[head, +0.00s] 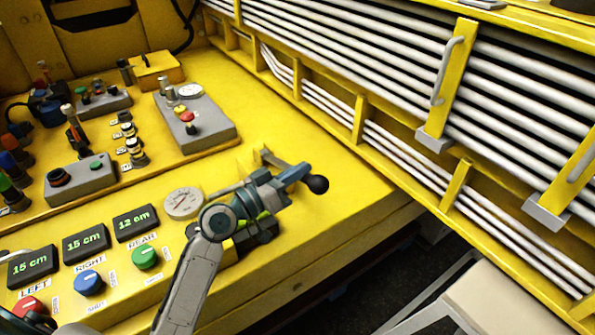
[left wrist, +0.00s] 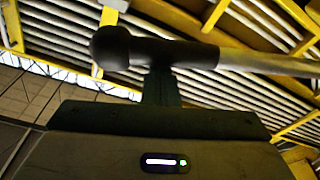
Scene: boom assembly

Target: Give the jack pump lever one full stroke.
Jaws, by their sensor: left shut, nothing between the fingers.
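The jack pump lever shows its black ball knob (head: 317,185) near the right edge of the yellow console top in the head view. In the left wrist view the lever lies across the picture, with the black knob and dark grip (left wrist: 170,52) at left and the bare metal rod (left wrist: 262,61) running off to the right. My left gripper (head: 294,175) is shut and empty, right beside the lever near the knob. Its shut fingers (left wrist: 160,86) overlap the lever's underside in the wrist view; I cannot tell whether they touch. The pump's base is largely hidden behind my left arm. My right gripper is not in view.
A yellow rack of long grey pipes (head: 385,55) stands along the right. Bare console surface lies beyond the lever.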

